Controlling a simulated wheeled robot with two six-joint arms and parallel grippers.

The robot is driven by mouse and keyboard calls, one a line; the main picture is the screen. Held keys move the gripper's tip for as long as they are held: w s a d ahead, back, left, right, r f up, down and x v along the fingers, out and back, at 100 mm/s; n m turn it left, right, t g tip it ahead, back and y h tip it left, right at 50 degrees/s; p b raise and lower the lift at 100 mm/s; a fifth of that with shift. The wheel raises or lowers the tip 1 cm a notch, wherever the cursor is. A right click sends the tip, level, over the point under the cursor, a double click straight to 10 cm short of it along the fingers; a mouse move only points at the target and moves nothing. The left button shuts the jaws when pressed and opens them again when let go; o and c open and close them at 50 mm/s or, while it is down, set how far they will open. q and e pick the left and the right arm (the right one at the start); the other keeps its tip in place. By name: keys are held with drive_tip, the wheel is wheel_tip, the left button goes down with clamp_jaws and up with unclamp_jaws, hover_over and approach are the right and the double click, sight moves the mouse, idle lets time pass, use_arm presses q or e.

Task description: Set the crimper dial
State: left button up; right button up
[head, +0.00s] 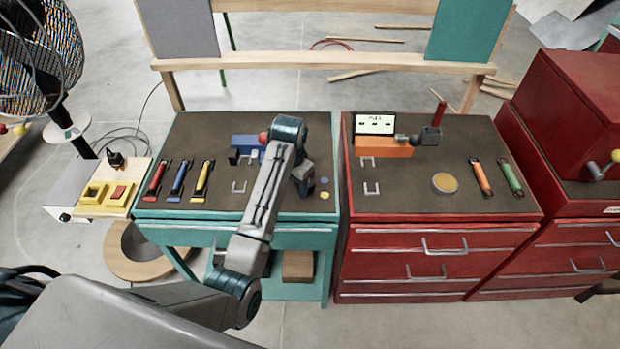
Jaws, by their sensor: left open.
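My left gripper (304,187) is open over the right part of the teal bench (205,206). Its fingers are small and partly hidden by my own wrist, and I see nothing held between them. An orange device (383,148) on the red bench (400,200) has a white marked panel (375,124) behind it and a grey round part at its right end. A blue device (245,143) with a red knob stands behind my left wrist, partly covered. I cannot tell for certain which part is the crimper dial. My right gripper is out of view.
Red, blue and yellow handled tools (180,180) lie at the left of the teal bench. A yellow disc (445,183) and orange and green tools (496,178) lie on the red bench. A dark block with a red upright handle (432,133) stands behind them.

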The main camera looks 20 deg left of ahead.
use_arm(q)
drive_tip(key=w+d+r+m, duration=0.1)
drive_tip(key=w+d+r, duration=0.2)
drive_tip(key=w+r, duration=0.25)
drive_tip(key=shift+g, duration=0.3)
drive_tip(key=f+p, duration=0.1)
drive_tip(key=f, duration=0.2)
drive_tip(key=f+p, duration=0.1)
drive_tip(key=f, duration=0.2)
drive_tip(key=f+p, duration=0.1)
drive_tip(key=f, duration=0.2)
drive_tip(key=shift+w+a+f, duration=0.25)
drive_tip(key=shift+f, duration=0.1)
drive_tip(key=shift+f+p, duration=0.3)
drive_tip(key=shift+f, duration=0.2)
drive_tip(key=c, duration=1)
